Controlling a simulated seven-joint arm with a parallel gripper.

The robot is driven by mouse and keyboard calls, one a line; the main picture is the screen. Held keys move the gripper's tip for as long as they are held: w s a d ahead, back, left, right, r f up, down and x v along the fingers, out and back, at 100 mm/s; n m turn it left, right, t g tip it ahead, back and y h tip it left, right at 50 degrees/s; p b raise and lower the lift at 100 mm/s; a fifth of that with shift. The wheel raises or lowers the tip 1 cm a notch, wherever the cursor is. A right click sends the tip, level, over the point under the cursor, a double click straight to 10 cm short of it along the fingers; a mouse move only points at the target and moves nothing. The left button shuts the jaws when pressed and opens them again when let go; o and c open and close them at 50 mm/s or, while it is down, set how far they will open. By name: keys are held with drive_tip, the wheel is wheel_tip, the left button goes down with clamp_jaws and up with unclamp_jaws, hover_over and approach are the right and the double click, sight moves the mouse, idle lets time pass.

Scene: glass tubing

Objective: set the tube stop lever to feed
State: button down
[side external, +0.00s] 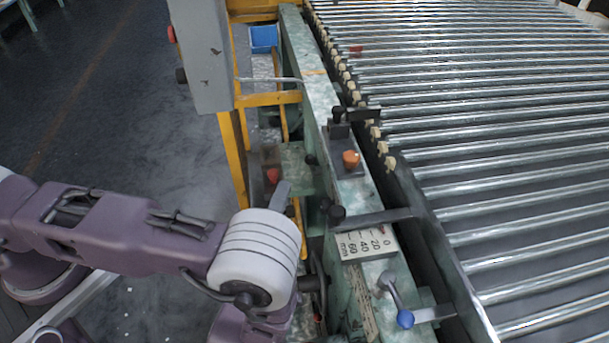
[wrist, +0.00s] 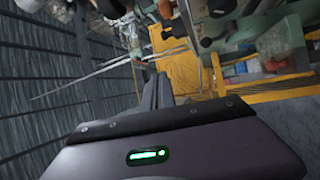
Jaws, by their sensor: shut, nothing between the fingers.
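In the side external view, a metal lever with a blue ball knob (side external: 405,319) sits on the green rail (side external: 322,95) at the lower right, its arm slanting down to the right from its pivot. A flat dark bar with a black knob (side external: 338,213) lies across the rail above the millimetre scale plate (side external: 368,245). No label shows which of these is the tube stop lever. In the wrist view my gripper (wrist: 156,88) has its dark fingers together, with nothing held. It touches no lever that I can make out.
A bed of metal rollers (side external: 500,150) fills the right. An orange knob (side external: 350,158) stands farther up the rail. A grey cabinet (side external: 201,55) and yellow frame (side external: 240,150) stand left of the rail. Open dark floor (side external: 110,110) lies at the left.

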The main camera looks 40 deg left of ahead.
sight(309, 164)
wheel_tip(309, 164, down, 12)
drive_tip(key=shift+f, duration=0.1)
drive_tip(key=x, duration=1.4)
drive_tip(key=shift+w+a+n, duration=0.1)
drive_tip(key=shift+n, duration=0.2)
drive_tip(key=w+a+n+g+h, duration=0.1)
drive_tip(key=g, duration=0.1)
drive_tip(key=w+a+r+n+g, duration=0.1)
drive_tip(key=g, duration=0.1)
drive_tip(key=w+a+r+n+g+h, duration=0.1)
drive_tip(key=g, duration=0.1)
drive_tip(key=shift+w+a+r+g+h, duration=0.25)
drive_tip(key=shift+w+a+g+h, duration=0.05)
drive_tip(key=shift+a+g, duration=0.1)
drive_tip(key=shift+w+a, duration=0.1)
idle(0.5)
